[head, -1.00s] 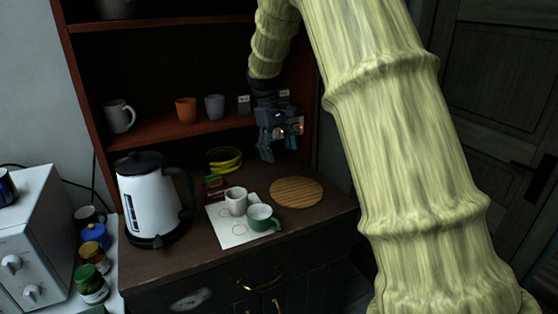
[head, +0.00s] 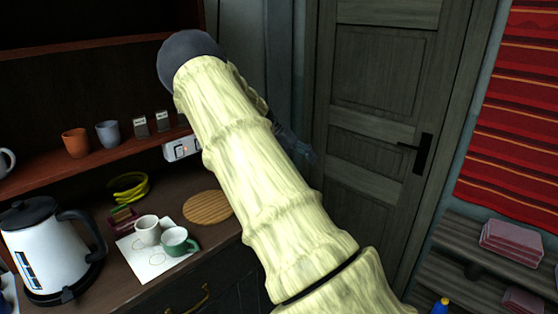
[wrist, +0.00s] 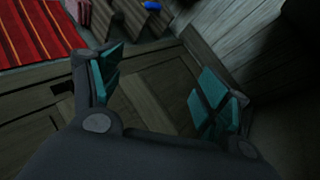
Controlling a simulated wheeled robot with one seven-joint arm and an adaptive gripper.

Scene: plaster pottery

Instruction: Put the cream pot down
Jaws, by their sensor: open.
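The cream pot (head: 147,231) stands upright on a white paper sheet (head: 138,271) on the dark cabinet top. A green cup with a pale inside (head: 176,241) is close beside it on the right. My gripper (head: 300,150) is far from the pot, up and to the right in front of the door, partly hidden behind my arm. In the wrist view my gripper (wrist: 158,92) shows its teal-padded fingers spread wide with nothing between them.
A white kettle (head: 50,255) stands left of the paper. A round wooden board (head: 208,207) and a yellow ring-shaped stack (head: 128,187) lie behind. Orange (head: 76,143) and grey (head: 108,134) cups sit on the shelf (head: 50,177). The door (head: 372,130) is at right.

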